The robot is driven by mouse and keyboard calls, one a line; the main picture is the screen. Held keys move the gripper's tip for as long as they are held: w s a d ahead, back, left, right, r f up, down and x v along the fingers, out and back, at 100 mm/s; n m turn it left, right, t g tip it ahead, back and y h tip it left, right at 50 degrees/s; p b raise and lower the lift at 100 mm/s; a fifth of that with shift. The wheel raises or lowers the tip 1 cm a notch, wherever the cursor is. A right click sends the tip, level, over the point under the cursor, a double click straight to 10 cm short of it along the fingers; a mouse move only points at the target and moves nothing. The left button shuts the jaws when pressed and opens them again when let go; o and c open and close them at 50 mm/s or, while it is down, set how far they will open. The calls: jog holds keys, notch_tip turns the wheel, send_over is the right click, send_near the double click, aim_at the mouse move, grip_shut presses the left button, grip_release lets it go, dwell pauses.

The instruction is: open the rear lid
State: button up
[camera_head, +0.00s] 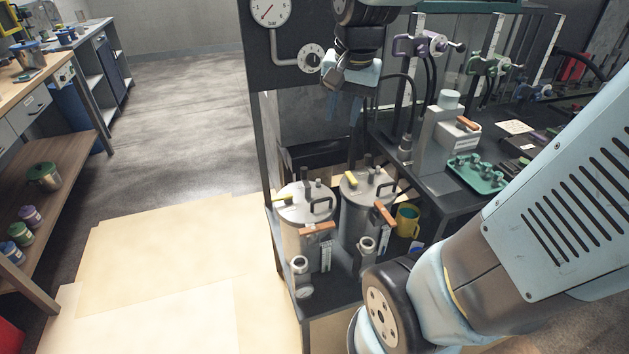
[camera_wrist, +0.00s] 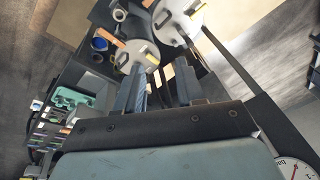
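Two steel pots stand side by side on a dark low stand, and both lids look closed. The right pot's lid (camera_head: 358,188), slightly farther back, has a black handle, a yellow lever and an orange-handled clamp at its front right. The left pot's lid (camera_head: 297,208) has similar fittings. My gripper (camera_head: 343,112) hangs above the pots, pointing down and apart from both. In the wrist view its fingers (camera_wrist: 163,88) are spread with nothing between them. The right pot's lid (camera_wrist: 132,60) lies just beyond the fingertips there; the left pot's lid (camera_wrist: 172,14) is farther up.
A yellow mug (camera_head: 407,220) stands right of the pots. A dark bench (camera_head: 440,186) with a green tray (camera_head: 478,176) is at the right. A dark panel with a gauge (camera_head: 268,10) rises behind left. Pale floor sheets (camera_head: 170,260) lie open at left.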

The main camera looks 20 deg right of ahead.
jog(key=w+f+m+g, duration=0.3)
jog(key=w+f+m, duration=0.3)
jog(key=w+f, duration=0.15)
jog(key=m+g, duration=0.2)
jog(key=m, duration=0.3)
send_over(323, 207)
jog(key=f, duration=2.2)
jog(key=shift+s+d+f, duration=0.1)
jog(key=shift+d+f, duration=0.1)
jog(key=shift+f, duration=0.1)
jog(key=shift+c, duration=0.3)
grip_shut()
jog(key=shift+a, duration=0.2)
jog(key=shift+r, duration=0.1)
